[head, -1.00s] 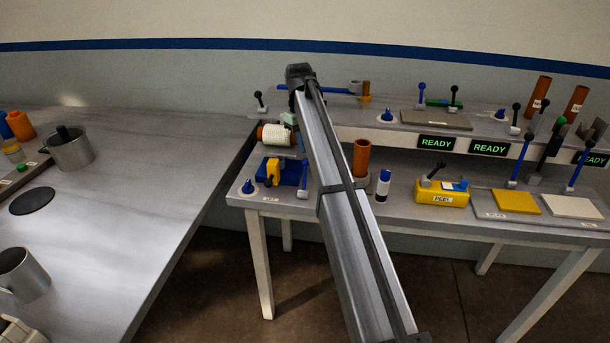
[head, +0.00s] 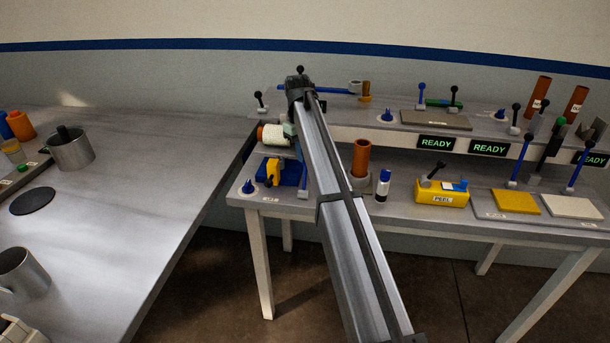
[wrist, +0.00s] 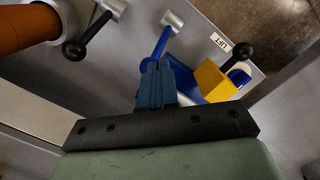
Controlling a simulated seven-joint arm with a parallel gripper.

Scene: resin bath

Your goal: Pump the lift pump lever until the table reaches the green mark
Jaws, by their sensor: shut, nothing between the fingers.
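A blue pump body with a yellow block (head: 272,172) stands at the left end of the lower bench; the wrist view shows the yellow block (wrist: 214,80) with a black knob beside it and a "LIFT" label (wrist: 221,42) nearby. A blue lever (wrist: 161,42) on a grey pivot stands beside it, and shows in the head view (head: 303,178). I cannot make out the green mark.
An orange tube (head: 361,158) and a black-knobbed lever (wrist: 76,48) stand close by. A marker-like bottle (head: 382,187) and a yellow box (head: 440,194) stand to the right. The left table (head: 130,200) has bare space.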

